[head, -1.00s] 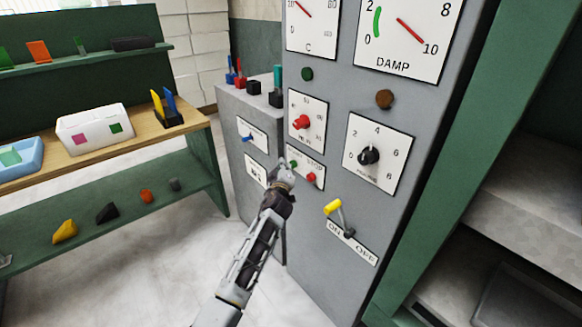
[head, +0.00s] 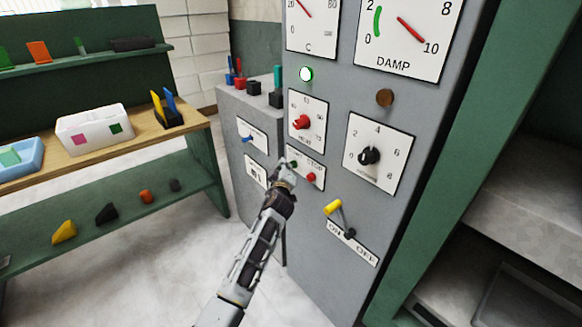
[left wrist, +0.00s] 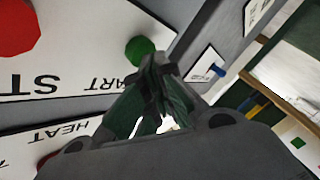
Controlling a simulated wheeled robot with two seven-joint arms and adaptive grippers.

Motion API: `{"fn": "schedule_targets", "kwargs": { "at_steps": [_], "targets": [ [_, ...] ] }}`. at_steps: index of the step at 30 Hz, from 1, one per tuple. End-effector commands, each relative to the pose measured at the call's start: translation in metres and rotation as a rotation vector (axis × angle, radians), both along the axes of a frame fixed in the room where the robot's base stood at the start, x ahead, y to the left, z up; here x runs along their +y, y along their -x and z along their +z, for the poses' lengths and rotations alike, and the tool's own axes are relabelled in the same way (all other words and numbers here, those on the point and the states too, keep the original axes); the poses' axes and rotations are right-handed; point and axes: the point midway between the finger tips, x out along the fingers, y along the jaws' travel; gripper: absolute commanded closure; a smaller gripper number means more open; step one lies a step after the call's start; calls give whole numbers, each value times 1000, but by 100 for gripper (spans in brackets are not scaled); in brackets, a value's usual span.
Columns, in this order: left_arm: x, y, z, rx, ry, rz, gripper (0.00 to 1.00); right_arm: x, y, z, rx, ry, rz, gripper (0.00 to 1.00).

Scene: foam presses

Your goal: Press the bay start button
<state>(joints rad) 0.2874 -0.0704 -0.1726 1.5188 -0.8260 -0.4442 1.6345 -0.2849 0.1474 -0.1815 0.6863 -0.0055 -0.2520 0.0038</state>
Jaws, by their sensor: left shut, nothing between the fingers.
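The green start button (head: 293,164) is on a white label plate on the grey cabinet (head: 310,230), left of the red stop button (head: 311,177). My left gripper (head: 285,172) is shut and empty, its tips right at the green button. In the left wrist view the fingertips (left wrist: 160,68) lie beside the green button (left wrist: 141,50), partly overlapping its edge; I cannot tell whether they touch. The "START" lettering shows next to it, with the red button (left wrist: 18,28) at upper left. The round lamp (head: 306,74) above the heat dial glows bright green. My right gripper is not in view.
The red heat knob (head: 302,122), black knob (head: 369,155) and yellow-handled ON/OFF lever (head: 333,207) stick out nearby. A brown, unlit lamp (head: 384,98) is at right. A lower grey cabinet (head: 238,172) and a green-framed bench stand left. Open floor lies between.

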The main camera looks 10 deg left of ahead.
Motion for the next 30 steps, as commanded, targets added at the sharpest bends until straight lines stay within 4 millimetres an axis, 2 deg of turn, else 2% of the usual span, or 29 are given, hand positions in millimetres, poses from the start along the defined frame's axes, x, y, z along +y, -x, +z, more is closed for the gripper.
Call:
{"fn": "schedule_targets", "kwargs": {
  "at_steps": [18, 30],
  "targets": [
    [11, 15, 0, 0, 0, -1, 100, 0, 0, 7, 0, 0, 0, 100],
    [12, 16, 0, 0, 0, 0, 100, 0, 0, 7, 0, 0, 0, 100]
  ]
}}
